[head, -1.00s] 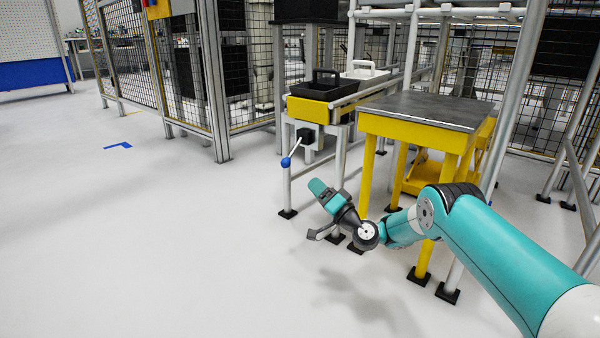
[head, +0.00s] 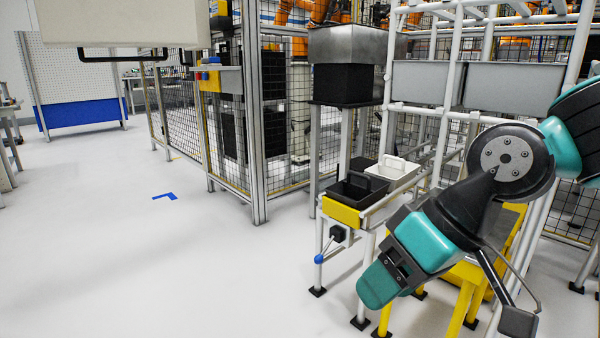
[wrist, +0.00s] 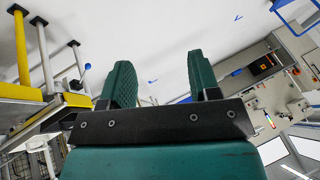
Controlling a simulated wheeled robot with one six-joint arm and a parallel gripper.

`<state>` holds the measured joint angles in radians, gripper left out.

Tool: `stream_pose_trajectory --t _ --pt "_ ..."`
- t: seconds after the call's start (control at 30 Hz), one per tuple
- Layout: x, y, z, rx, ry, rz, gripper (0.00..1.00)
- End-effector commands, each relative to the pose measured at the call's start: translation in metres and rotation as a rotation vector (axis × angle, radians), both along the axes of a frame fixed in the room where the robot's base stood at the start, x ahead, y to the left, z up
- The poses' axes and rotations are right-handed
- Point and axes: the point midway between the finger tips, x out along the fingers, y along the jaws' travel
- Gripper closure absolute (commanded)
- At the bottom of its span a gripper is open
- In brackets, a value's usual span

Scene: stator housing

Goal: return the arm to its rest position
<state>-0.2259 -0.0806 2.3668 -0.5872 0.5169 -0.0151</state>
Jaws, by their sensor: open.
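My arm is raised and folded close to the head camera at the right of the head view. My gripper (head: 378,286) points down and to the left, in front of the yellow stand. In the wrist view my gripper (wrist: 161,80) has its two green fingers wide apart, with only pale floor between them. It holds nothing. The elbow side of my arm runs out of the head view at the right edge.
A conveyor stand holds a black bin (head: 356,192) and a white bin (head: 393,172) behind my gripper. A yellow stand (head: 462,298) is partly hidden by my arm. Mesh fencing (head: 232,130) stands behind. The floor (head: 190,270) at left is clear.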

Motion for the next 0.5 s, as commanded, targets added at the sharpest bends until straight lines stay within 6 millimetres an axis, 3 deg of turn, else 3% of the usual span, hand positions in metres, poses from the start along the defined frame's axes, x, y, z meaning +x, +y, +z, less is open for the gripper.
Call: stream_pose_trajectory --t 0.03,0.23,0.5 --pt "-0.021 -0.009 0.015 -0.038 0.018 0.006 0.44" --pt "-0.094 -0.047 0.029 -0.187 0.113 0.015 0.44" --pt "-0.091 -0.045 0.093 -0.185 0.117 0.014 0.44"
